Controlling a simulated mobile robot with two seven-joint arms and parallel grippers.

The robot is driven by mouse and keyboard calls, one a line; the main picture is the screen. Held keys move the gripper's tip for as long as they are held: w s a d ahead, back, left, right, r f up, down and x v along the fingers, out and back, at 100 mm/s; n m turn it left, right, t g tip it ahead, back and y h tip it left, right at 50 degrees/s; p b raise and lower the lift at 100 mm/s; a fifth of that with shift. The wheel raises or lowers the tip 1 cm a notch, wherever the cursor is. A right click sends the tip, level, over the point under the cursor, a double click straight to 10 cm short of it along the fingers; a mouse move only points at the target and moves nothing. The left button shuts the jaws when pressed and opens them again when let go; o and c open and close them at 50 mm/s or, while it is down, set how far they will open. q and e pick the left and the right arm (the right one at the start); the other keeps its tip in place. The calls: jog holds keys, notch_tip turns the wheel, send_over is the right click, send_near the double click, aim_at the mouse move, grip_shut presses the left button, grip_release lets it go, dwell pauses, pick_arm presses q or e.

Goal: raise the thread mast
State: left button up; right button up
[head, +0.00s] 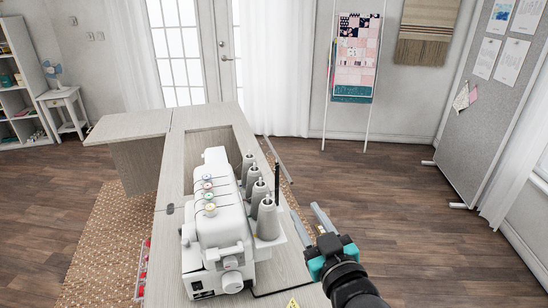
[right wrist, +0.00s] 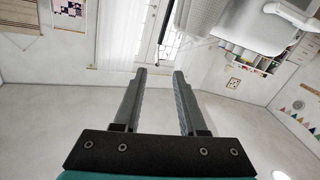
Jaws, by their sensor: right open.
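A white overlock machine (head: 216,225) stands on the pale wood sewing cabinet (head: 172,118), with coloured dials on its top. Several grey thread cones (head: 268,218) stand in a row along its right side. A thin dark upright rod (head: 277,182), which looks like the thread mast, rises just behind the nearest cone; its lower part is hidden. In the right wrist view a dark rod (right wrist: 164,22) shows beyond the fingertips. My right gripper (head: 304,209) is open and empty, to the right of the rod and apart from it. My left gripper is not in view.
A red-and-clear container (head: 142,270) is at the cabinet's left side. A cabinet leaf (head: 131,126) extends to the left at the back. A grey pinboard (head: 495,90) stands at the right. The floor right of the cabinet is clear.

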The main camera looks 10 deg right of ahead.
aim_at(286, 172)
jog(key=w, duration=0.9)
jog(key=w+r+b, duration=0.1)
jog(key=w, duration=0.3)
jog(key=shift+w+a+r, duration=0.1)
jog(key=shift+w+a, duration=0.1)
jog(key=shift+a, duration=0.05)
jog(key=shift+w, duration=0.75)
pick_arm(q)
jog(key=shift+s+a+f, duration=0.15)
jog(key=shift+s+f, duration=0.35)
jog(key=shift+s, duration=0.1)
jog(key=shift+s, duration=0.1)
pick_arm(e)
jog(key=shift+c, duration=0.3)
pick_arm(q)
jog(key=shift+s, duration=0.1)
pick_arm(e)
grip_shut()
